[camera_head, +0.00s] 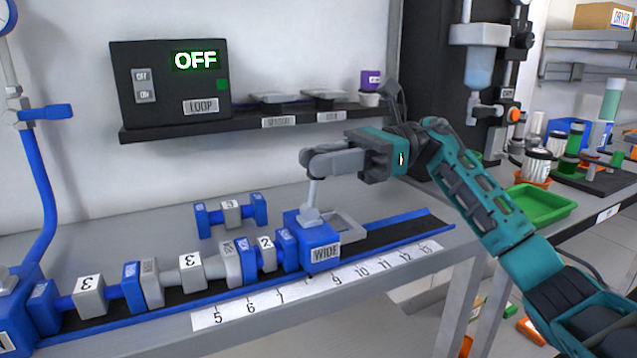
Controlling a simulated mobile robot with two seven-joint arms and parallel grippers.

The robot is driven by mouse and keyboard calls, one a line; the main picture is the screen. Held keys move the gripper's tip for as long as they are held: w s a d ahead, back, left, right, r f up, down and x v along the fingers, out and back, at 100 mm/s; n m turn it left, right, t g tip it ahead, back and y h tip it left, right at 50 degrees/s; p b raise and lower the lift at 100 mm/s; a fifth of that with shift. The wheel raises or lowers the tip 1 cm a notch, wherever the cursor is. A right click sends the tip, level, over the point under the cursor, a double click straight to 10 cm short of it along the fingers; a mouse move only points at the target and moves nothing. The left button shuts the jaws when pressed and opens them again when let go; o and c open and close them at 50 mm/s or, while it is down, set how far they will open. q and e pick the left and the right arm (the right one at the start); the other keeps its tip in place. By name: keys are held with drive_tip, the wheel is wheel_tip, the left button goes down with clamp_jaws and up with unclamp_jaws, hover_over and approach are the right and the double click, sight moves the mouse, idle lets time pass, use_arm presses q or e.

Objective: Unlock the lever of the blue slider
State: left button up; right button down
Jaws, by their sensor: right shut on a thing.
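The blue slider (290,232), with a "WIDE" label on its front, sits on the blue-edged rail (420,226) above the number scale, near the 7 and 8. Its grey lever (312,196) stands almost upright from the slider's top. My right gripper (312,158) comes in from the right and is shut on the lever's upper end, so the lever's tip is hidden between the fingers. My left gripper is not in view.
Blue and grey numbered pieces (192,272) line the rail left of the slider. Another such piece (231,213) lies behind on the table. A black control box (170,95) reads "OFF" above a dark shelf (250,122). A green tray (540,204) stands right. The rail's right end is clear.

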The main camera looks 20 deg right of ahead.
drive_tip(key=shift+d+f+y+b, duration=0.15)
drive_tip(key=shift+d+y+b, duration=0.1)
drive_tip(key=shift+y+b, duration=0.25)
drive_tip(key=c, duration=1)
unclamp_jaws()
drive_tip(key=shift+o, duration=0.2)
drive_tip(key=shift+d, duration=0.1)
drive_tip(key=d+p, duration=0.1)
drive_tip(key=d, duration=1.1)
drive_tip(key=shift+w+d+f, duration=0.25)
drive_tip(key=shift+d+f, duration=0.1)
drive_tip(key=shift+d, duration=0.05)
